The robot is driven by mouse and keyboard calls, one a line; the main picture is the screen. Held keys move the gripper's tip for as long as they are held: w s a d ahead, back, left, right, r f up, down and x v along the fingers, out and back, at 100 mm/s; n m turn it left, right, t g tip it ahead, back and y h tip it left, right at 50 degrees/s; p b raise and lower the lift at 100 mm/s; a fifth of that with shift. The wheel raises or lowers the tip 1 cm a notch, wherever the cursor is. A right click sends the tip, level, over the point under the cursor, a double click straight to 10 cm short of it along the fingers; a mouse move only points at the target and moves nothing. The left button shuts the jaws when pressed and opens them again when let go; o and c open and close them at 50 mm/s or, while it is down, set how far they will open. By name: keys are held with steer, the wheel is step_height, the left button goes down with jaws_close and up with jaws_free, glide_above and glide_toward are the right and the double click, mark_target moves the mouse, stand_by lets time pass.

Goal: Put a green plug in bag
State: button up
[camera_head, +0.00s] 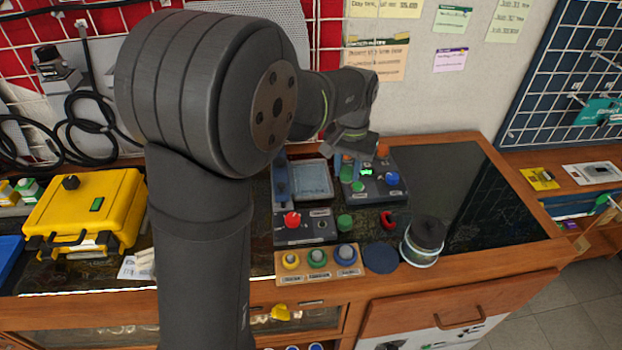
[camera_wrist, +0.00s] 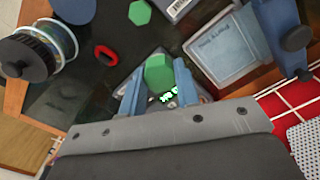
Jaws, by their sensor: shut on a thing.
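My gripper (camera_head: 357,168) is over the back right panel. In the wrist view its blue fingers (camera_wrist: 158,84) are closed on a green hexagonal plug (camera_wrist: 157,72). Most of that plug is hidden by the gripper in the head view. Another green plug (camera_head: 345,222) sits apart near the front panel; it also shows in the wrist view (camera_wrist: 139,12). A round, clear-sided container with a dark top (camera_head: 424,236) stands at the front right of the bench, also at the left of the wrist view (camera_wrist: 42,50). I cannot tell whether it is the bag.
A red ring (camera_head: 388,219) and a blue disc (camera_head: 380,258) lie near the container. A panel with a red knob (camera_head: 292,219) and a wooden block with several knobs (camera_head: 318,262) are to the left. The dark bench top (camera_head: 460,180) at right is clear.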

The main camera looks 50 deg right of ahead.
glide_above(312, 187)
step_height(312, 187, down, 7)
steer(key=shift+s+r, duration=0.1)
steer(key=shift+f, duration=1.95)
steer(key=shift+f, duration=0.15)
steer(key=o, duration=0.9)
steer(key=shift+o, duration=0.2)
step_height(312, 187, up, 12)
steer(key=shift+r, duration=0.2)
